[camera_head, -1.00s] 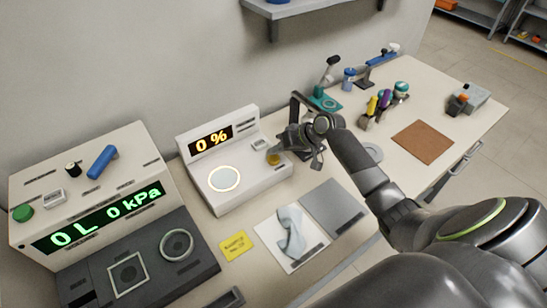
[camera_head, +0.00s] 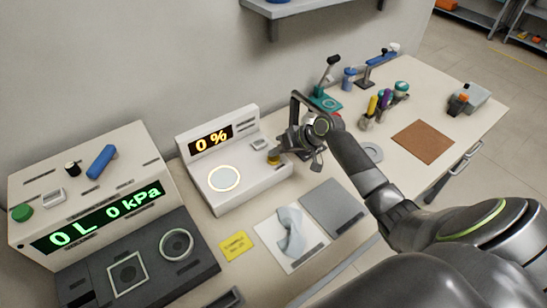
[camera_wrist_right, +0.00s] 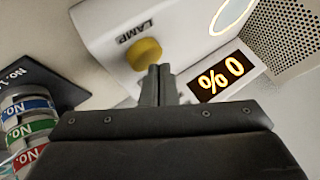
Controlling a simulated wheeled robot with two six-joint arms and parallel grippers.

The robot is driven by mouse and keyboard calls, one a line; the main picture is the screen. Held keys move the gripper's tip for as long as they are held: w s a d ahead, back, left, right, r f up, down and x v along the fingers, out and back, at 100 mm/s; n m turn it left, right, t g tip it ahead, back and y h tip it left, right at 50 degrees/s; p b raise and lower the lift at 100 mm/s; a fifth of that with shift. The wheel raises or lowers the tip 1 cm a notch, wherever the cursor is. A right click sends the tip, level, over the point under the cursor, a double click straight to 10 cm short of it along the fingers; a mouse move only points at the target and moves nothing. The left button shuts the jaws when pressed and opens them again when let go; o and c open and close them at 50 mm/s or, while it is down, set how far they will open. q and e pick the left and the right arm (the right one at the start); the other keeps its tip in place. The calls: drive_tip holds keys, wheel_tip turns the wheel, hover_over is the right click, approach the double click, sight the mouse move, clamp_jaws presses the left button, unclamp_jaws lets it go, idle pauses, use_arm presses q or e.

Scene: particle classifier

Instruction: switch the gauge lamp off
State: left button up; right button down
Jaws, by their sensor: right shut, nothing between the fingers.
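The gauge is a white box (camera_head: 245,187) with an orange "0 %" display (camera_head: 211,138) and a glowing round ring (camera_head: 224,178) on its top. The display also shows in the right wrist view (camera_wrist_right: 221,77). A yellow knob (camera_wrist_right: 144,54) sits beside the word "LAMP"; in the head view the knob (camera_head: 273,158) is at the box's right end. My right gripper (camera_wrist_right: 157,70) is shut and empty, its fingertips right at the knob's edge in the wrist view. I cannot tell whether they touch it. My left gripper is not in view.
A larger console (camera_head: 95,190) with a green "0L 0 kPa" display stands at the left. Labelled jars (camera_wrist_right: 28,125) show in the wrist view. Tools and a brown mat (camera_head: 422,142) are at the right.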

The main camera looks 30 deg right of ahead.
sight(277, 159)
drive_tip(key=shift+f+b, duration=0.55)
drive_tip(key=shift+f, duration=0.35)
idle(0.8)
drive_tip(key=shift+r, duration=0.1)
drive_tip(key=shift+r+p, duration=1.25)
wheel_tip(277, 159, up, 5)
drive_tip(key=p, duration=0.5)
idle(0.5)
